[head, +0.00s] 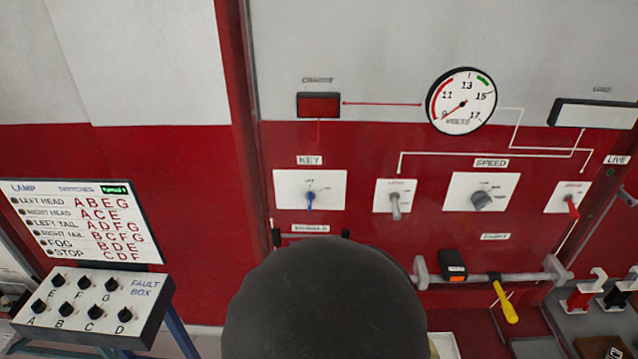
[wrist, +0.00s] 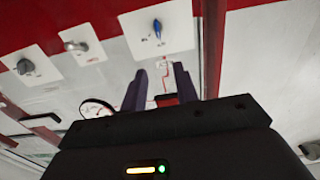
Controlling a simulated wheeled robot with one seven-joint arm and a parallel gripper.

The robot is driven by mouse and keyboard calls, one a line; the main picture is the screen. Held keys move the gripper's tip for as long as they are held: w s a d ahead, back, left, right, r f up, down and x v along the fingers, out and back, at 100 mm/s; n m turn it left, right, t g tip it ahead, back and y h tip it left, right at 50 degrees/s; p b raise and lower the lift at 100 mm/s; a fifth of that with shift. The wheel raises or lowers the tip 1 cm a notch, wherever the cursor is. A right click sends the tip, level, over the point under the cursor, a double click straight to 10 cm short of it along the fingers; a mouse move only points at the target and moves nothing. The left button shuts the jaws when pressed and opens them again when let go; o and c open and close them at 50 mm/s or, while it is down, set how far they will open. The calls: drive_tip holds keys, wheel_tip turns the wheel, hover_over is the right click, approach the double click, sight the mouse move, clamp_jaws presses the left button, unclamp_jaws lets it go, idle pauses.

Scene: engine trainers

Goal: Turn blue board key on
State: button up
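The blue key (head: 310,199) sits on a white plate (head: 331,190) under a "KEY" label on the red and grey board (head: 370,145). Its handle points about straight down in the head view, toward the plate's bottom. In the wrist view, which is turned over, the blue key (wrist: 157,29) shows near the top. My gripper (wrist: 160,78) shows there with its two dark fingers apart and nothing visible between them. The fingers look apart from the key. In the head view the gripper is hidden; a dark rounded part of my arm fills the bottom middle.
A grey knob (head: 395,204), the speed knob (head: 481,199) and a red-handled switch (head: 571,206) are right of the key. A rail (head: 530,277) with a yellow-handled tool (head: 504,300) juts out below. A fault box (head: 95,304) stands at lower left.

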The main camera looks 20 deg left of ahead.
sight(309, 200)
drive_tip(key=p+x, duration=0.8)
drive_tip(key=x, duration=0.8)
drive_tip(key=shift+f+p, duration=0.15)
drive_tip(key=shift+p, duration=0.15)
clamp_jaws()
